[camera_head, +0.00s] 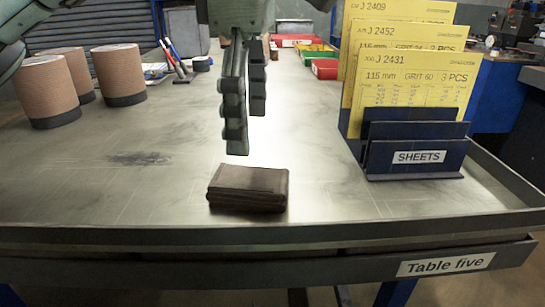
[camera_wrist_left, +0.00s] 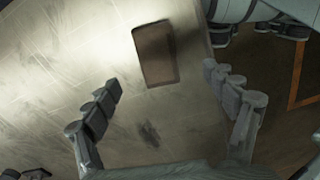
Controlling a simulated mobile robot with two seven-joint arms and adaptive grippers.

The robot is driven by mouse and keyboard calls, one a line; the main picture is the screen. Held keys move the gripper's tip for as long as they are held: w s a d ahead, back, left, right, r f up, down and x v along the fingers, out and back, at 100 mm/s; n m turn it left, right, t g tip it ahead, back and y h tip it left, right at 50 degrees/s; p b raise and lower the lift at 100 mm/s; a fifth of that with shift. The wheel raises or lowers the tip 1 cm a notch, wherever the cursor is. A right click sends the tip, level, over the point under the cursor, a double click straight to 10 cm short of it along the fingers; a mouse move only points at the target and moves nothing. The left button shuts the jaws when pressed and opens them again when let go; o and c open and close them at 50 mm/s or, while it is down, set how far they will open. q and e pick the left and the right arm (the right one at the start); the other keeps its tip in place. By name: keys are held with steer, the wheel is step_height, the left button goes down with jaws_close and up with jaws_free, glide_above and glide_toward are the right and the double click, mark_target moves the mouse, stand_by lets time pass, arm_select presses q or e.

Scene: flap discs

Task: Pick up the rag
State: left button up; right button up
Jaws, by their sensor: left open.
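The rag (camera_head: 248,188) is a brown, folded, flat block lying on the metal table near its front edge. In the left wrist view the rag (camera_wrist_left: 155,53) lies just beyond the fingertips, with table showing around it. My left gripper (camera_head: 247,131) points down above and slightly behind the rag, apart from it. In the left wrist view its two fingers (camera_wrist_left: 162,79) are spread wide with nothing between them. My right gripper is not in view.
A sheet holder (camera_head: 416,145) marked SHEETS with yellow cards (camera_head: 416,82) stands right of the rag. Several brown cylinders (camera_head: 46,90) stand at the left. Red trays (camera_head: 325,69) and a green one lie at the back. A raised rim (camera_head: 300,232) runs along the front.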

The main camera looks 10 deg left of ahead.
mark_target(248, 176)
arm_select(q)
steer(key=shift+w+f, duration=0.1)
steer(key=shift+w, duration=0.05)
steer(key=shift+f, duration=0.3)
steer(key=f, duration=0.7)
steer(key=shift+a, duration=0.3)
steer(key=shift+c, duration=0.2)
steer(key=c, duration=1.2)
